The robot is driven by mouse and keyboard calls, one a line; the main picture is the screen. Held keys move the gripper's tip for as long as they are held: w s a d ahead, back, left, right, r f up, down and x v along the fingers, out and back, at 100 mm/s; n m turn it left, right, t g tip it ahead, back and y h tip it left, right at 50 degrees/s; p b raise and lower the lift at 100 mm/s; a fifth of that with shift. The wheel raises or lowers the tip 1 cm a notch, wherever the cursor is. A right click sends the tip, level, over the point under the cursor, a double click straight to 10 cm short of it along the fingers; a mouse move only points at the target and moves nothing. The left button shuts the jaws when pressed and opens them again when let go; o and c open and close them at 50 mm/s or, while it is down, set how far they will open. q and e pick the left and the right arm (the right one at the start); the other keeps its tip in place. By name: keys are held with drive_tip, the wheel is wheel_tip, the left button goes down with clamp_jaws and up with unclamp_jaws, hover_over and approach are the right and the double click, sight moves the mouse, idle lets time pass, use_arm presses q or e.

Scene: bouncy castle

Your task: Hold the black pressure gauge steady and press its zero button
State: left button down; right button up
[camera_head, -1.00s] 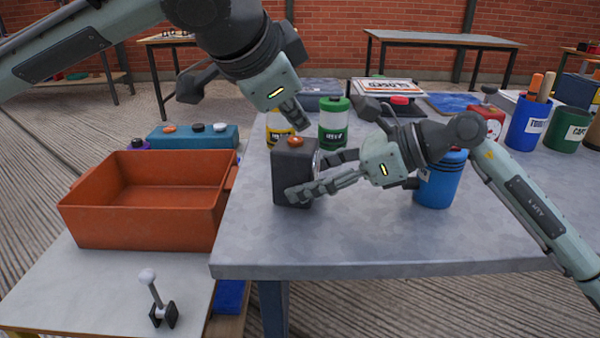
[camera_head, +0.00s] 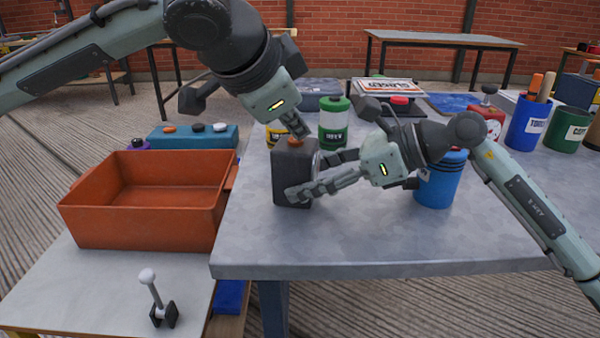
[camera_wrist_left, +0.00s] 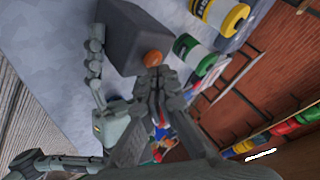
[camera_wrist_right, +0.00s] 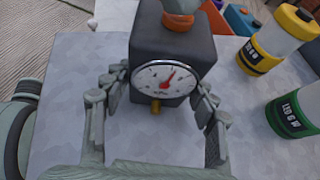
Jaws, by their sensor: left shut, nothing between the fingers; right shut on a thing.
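The black pressure gauge (camera_head: 292,178) stands upright on the grey table. Its white dial (camera_wrist_right: 166,79) with a red needle faces my right wrist camera. The orange zero button (camera_wrist_left: 153,58) is on its top. My right gripper (camera_head: 306,178) is shut on the gauge, with a finger on each side of the body; the fingers also show in the right wrist view (camera_wrist_right: 160,100). My left gripper (camera_head: 303,133) is shut and empty, pointing down at the button. Its fingertips are at or just above the button; I cannot tell if they touch. They partly cover it in the head view.
A green-lidded bottle (camera_head: 333,124) and a yellow bottle (camera_head: 277,134) stand behind the gauge. A blue container (camera_head: 436,184) stands right of it, close to my right arm. An orange bin (camera_head: 150,205) is on the lower left table. The table front is clear.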

sight(296, 148)
use_arm(q)
drive_tip(key=shift+f, duration=0.1)
use_arm(e)
drive_tip(key=shift+f, duration=0.1)
idle(0.5)
use_arm(q)
drive_tip(key=shift+f, duration=0.4)
drive_tip(key=shift+r, duration=0.5)
drive_tip(key=shift+r, duration=2.95)
